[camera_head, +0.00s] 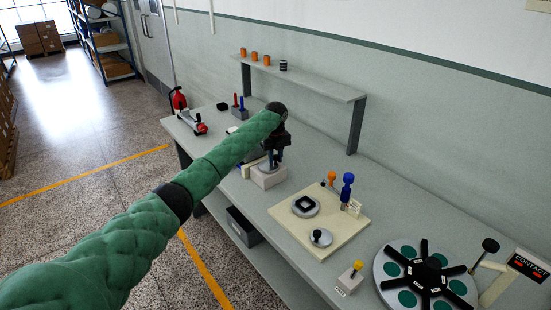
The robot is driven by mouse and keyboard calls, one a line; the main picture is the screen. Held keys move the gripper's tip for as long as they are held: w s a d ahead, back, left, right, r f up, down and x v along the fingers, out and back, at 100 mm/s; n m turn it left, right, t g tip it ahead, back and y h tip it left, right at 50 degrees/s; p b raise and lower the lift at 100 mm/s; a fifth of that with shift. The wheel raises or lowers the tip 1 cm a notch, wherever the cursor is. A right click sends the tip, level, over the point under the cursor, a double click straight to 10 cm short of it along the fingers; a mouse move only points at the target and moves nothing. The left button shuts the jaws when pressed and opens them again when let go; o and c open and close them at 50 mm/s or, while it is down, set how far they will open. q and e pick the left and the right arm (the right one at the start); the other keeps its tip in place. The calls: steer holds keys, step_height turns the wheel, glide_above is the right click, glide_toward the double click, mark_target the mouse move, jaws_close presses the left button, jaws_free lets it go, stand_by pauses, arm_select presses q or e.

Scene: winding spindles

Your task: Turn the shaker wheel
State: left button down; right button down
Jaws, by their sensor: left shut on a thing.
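My left arm, in a green sleeve, reaches in from the lower left to the middle of the bench. My left gripper (272,158) points down over a pale block (268,176). It is shut on a dark part above that block, but the fingers and the arm hide most of that part. I cannot tell whether it is the shaker wheel. A large round plate (395,297) with teal discs and a black spoked hub (427,278) lies at the bench's right end, apart from the gripper. My right gripper is not in view.
A cream board (345,225) with round fixtures and a blue-topped post (346,188) lies right of the gripper. A small block with a yellow knob (356,268) stands near the front edge. A shelf (310,82) with orange cups runs behind. A contact sign (526,265) stands far right.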

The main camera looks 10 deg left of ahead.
mark_target(276, 156)
arm_select(q)
steer(key=shift+r, duration=0.15)
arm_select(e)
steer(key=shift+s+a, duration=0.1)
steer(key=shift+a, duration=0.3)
arm_select(q)
steer(key=c, duration=1.2)
jaws_free()
steer(key=shift+r+b, duration=0.3)
step_height(276, 156, up, 6)
steer(key=shift+f+b, duration=0.2)
steer(key=shift+b, duration=0.85)
steer(key=shift+r, duration=0.75)
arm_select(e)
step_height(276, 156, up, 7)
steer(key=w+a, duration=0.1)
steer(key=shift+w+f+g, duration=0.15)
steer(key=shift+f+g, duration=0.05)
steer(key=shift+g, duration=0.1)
